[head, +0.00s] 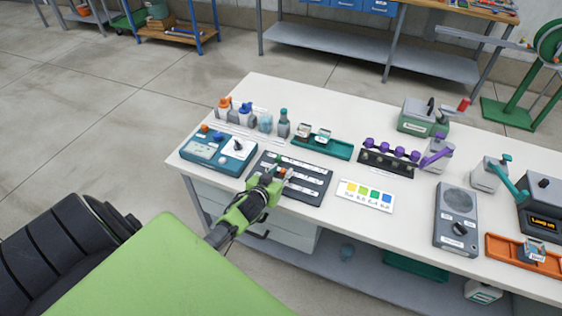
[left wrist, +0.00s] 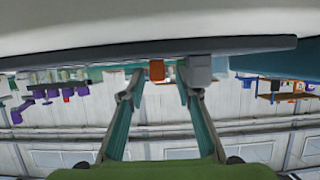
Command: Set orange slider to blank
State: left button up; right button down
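The dark slider panel (head: 322,187) lies near the front edge of the white bench and carries several white label strips. Their lettering is too small to read. The orange slider (left wrist: 156,70) shows in the left wrist view as a small block between my left fingertips, with gaps on both sides. A grey block (left wrist: 198,68) sits right of it, by the right fingertip. In the head view my left gripper (head: 276,179) is over the panel's left part and hides some of it. In the wrist view the gripper (left wrist: 159,76) is open. My right gripper is out of view.
A blue control box (head: 218,151) stands left of the panel, and a card with colour squares (head: 366,195) lies right of it. Bottles, a green tray (head: 322,147) and purple-handled valves (head: 389,158) stand behind. A grey box with a knob (head: 457,222) stands farther right.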

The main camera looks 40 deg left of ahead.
pick_arm(q)
jog(key=v, duration=1.2)
